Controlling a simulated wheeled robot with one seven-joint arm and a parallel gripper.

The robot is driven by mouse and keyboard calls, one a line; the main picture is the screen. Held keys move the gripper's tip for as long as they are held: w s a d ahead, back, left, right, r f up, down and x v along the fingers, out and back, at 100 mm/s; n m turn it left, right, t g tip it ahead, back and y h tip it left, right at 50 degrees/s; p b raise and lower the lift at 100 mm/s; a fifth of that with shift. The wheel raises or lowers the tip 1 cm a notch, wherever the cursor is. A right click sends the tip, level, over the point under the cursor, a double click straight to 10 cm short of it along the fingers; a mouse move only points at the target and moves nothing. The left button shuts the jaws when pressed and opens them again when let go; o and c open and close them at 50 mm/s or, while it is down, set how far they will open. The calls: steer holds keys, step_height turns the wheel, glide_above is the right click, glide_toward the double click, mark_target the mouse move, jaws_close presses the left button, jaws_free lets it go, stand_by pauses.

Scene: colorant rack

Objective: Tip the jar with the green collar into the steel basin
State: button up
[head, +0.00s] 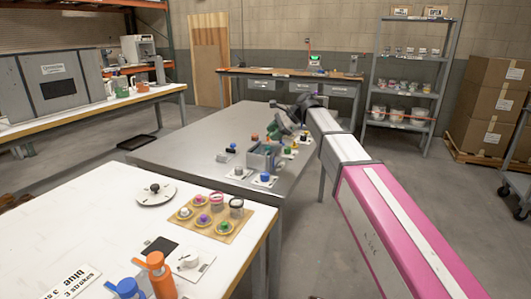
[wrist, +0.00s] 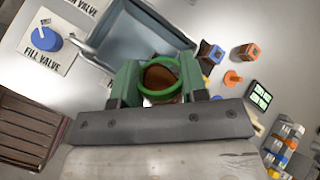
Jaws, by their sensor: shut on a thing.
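In the wrist view my gripper (wrist: 158,78) has its green fingers closed on either side of the jar with the green collar (wrist: 161,80). The jar's round mouth faces the camera and brown contents show inside; its lower body is hidden. The steel basin (wrist: 135,42) lies just beyond the jar, a grey-blue open tray that looks empty where visible. In the head view the basin (head: 262,160) stands on the grey metal table, and my gripper (head: 287,121) is above and behind it. I cannot make out the jar there.
A blue fill valve (wrist: 46,40) sits left of the basin. Small blue and orange pieces (wrist: 243,53) and a green-lit display (wrist: 260,95) lie to its right. A dark slatted tray (wrist: 30,135) is at lower left. The grey table's (head: 180,150) left part is clear.

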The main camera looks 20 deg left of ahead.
steer(key=shift+f, duration=0.2)
steer(key=shift+s+a+r+n+t+h+p, duration=0.1)
steer(key=shift+s+n+t+h+p, duration=0.1)
steer(key=shift+n+t+h+p, duration=0.35)
stand_by(1.1)
steer(key=shift+s+a+f+t+h, duration=0.1)
steer(key=shift+f+t+h, duration=0.5)
steer(key=shift+t, duration=0.25)
stand_by(0.6)
steer(key=shift+s+a+n+t+h+p, duration=0.35)
steer(key=shift+s+a+t+h+p, duration=0.1)
steer(key=shift+s+t+h, duration=0.15)
stand_by(0.9)
steer(key=shift+s+a+n+t+h, duration=0.1)
steer(key=shift+s+n+t+h, duration=0.15)
steer(key=shift+t+h, duration=0.4)
stand_by(1.3)
